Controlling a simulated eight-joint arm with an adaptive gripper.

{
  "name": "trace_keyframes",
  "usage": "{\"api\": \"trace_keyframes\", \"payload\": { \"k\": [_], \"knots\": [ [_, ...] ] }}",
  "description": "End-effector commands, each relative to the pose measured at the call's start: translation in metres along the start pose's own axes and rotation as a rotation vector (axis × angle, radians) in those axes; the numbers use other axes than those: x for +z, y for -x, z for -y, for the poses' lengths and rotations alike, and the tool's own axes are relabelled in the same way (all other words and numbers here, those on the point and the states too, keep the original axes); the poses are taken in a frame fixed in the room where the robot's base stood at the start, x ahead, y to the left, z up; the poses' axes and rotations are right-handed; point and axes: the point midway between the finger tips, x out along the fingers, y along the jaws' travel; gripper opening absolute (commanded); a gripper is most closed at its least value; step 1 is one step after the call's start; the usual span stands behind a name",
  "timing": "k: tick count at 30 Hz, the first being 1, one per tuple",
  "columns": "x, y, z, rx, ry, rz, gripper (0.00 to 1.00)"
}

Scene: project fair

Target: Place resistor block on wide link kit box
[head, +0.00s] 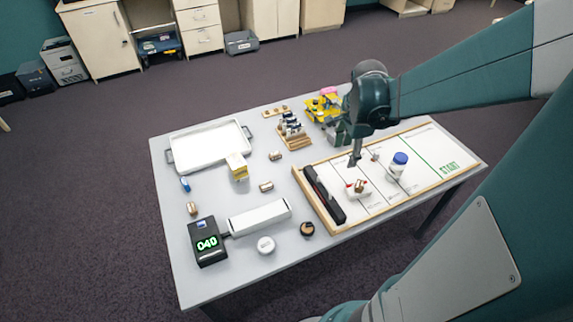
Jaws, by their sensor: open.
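A small white block with red terminals (358,189), which looks like the resistor block, sits on the white wood-framed board at the table's right. My gripper (356,160) points down just above and behind it; it is open and looks empty. Whether the fingertips touch the block cannot be told. No label for the wide link kit box is readable. A yellow and white box (237,166) stands in front of the white tray, and a long black case (324,194) lies along the board's left end; I cannot tell if either is the kit box.
A white bottle with a blue cap (398,165) stands right of the block. A yellow toy vehicle (321,109) and wooden rack (293,131) are behind. The white tray (208,144), black display (206,242) and long white platform (260,217) are left. Several small cylinders lie mid-table.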

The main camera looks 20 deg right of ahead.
Motion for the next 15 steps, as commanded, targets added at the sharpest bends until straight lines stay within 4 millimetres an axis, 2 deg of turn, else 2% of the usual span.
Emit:
{"api": "trace_keyframes", "payload": {
  "k": [3, 15],
  "knots": [
    [0.022, 0.017, -0.004, -0.035, 0.132, -0.004, 0.47],
    [0.086, 0.064, -0.019, -0.153, 0.572, -0.037, 0.47]
  ]
}}
